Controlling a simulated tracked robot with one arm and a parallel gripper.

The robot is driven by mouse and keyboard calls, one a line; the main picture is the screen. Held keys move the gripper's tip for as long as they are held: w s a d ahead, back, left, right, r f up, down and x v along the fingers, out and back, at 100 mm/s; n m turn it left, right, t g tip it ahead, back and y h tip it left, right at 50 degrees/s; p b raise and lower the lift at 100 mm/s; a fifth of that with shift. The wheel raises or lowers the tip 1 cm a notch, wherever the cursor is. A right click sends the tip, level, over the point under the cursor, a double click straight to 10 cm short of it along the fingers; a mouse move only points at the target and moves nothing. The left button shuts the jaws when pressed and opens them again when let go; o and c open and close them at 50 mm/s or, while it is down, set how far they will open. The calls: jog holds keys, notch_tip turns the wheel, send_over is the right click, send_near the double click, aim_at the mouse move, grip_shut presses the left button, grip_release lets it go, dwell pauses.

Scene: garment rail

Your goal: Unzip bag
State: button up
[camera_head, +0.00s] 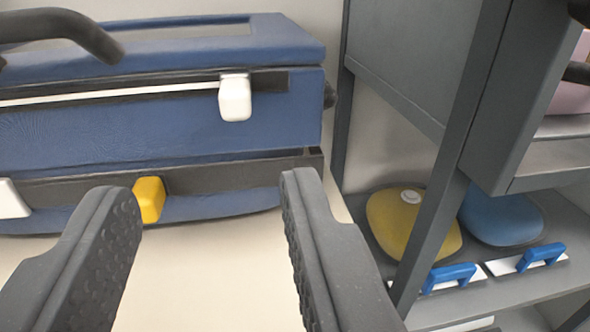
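A blue bag (180,125) takes up the upper left of the view, cut off by the left edge. A white zip pull (235,98) sits near the right end of its upper zip strip. A yellow pull (149,199) sits on the lower dark strip, and another white pull (12,199) is at the left edge. My gripper (212,190) is open and empty in the foreground. Its left fingertip is close to the yellow pull in the picture; I cannot tell whether they touch. The white pull is above and between the fingers.
A grey shelf unit (467,150) stands at the right. A yellow rounded object (395,222) and a blue one (500,215) lie on its shelf, with blue handles (449,276) on white plates in front. A dark curved handle (70,28) shows at the top left.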

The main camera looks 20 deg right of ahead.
aim_at(235, 109)
jog(key=x, duration=0.8)
jog(key=f+x, duration=0.1)
jog(key=x, duration=0.4)
jog(key=shift+s+d, duration=0.1)
jog(key=shift+d, duration=0.15)
jog(key=shift+w+d+r, duration=0.1)
jog(key=shift+w+r, duration=0.05)
jog(key=shift+w, duration=0.15)
grip_shut()
